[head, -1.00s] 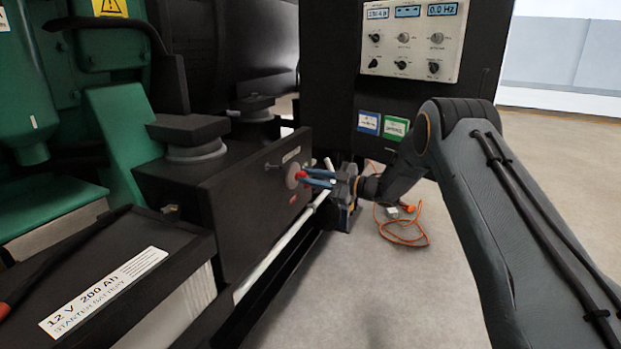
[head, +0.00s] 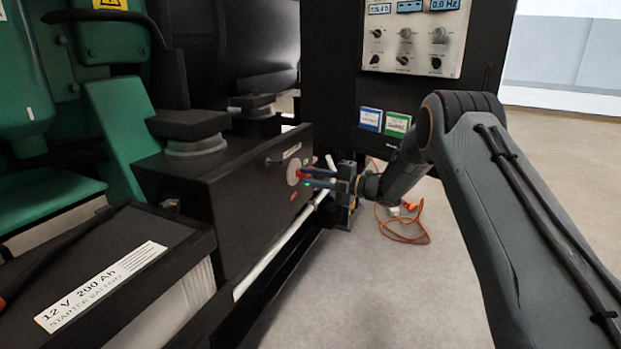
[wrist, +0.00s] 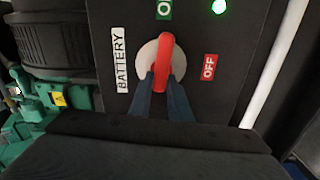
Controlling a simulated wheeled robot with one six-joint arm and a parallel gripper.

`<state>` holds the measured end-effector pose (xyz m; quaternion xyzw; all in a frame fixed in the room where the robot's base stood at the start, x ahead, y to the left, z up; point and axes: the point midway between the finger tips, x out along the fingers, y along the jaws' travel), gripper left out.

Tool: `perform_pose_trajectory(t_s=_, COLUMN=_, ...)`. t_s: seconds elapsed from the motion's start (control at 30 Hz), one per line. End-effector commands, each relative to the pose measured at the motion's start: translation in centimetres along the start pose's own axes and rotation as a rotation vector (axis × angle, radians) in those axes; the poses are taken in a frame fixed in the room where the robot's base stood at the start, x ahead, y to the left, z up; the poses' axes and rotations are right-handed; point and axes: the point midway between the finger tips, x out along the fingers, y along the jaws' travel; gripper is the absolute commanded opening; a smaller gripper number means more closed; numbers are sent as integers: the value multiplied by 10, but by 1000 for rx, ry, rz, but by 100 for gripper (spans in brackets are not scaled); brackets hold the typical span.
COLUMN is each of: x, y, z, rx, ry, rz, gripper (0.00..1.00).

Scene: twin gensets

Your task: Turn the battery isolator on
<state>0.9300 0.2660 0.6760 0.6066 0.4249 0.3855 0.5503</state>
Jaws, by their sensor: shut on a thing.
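The battery isolator is a red handle (wrist: 163,62) on a pale round disc (wrist: 146,53), set in a dark panel. In the wrist view the handle stands along the picture's vertical, its top end towards a green "O..." label (wrist: 164,9), partly cut off. A red "OFF" label (wrist: 209,67) is to the right and a white "BATTERY" label (wrist: 120,60) to the left. My gripper (wrist: 164,88) is shut on the lower part of the handle. In the head view my gripper (head: 310,178) reaches the handle from the right. A green lamp (wrist: 219,6) glows on the panel.
A starter battery (head: 105,285) stands at front left beside green machinery (head: 112,130). A white pipe (head: 283,243) runs below the panel. A control panel (head: 417,35) is at the back. An orange cable (head: 403,232) lies on the otherwise clear floor at right.

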Motion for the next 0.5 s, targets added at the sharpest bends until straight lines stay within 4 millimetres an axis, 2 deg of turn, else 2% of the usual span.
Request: perform_pose_trajectory(t_s=0.5, x=1, y=-4, z=-2, rx=-112, ry=6, rz=-2, gripper=0)
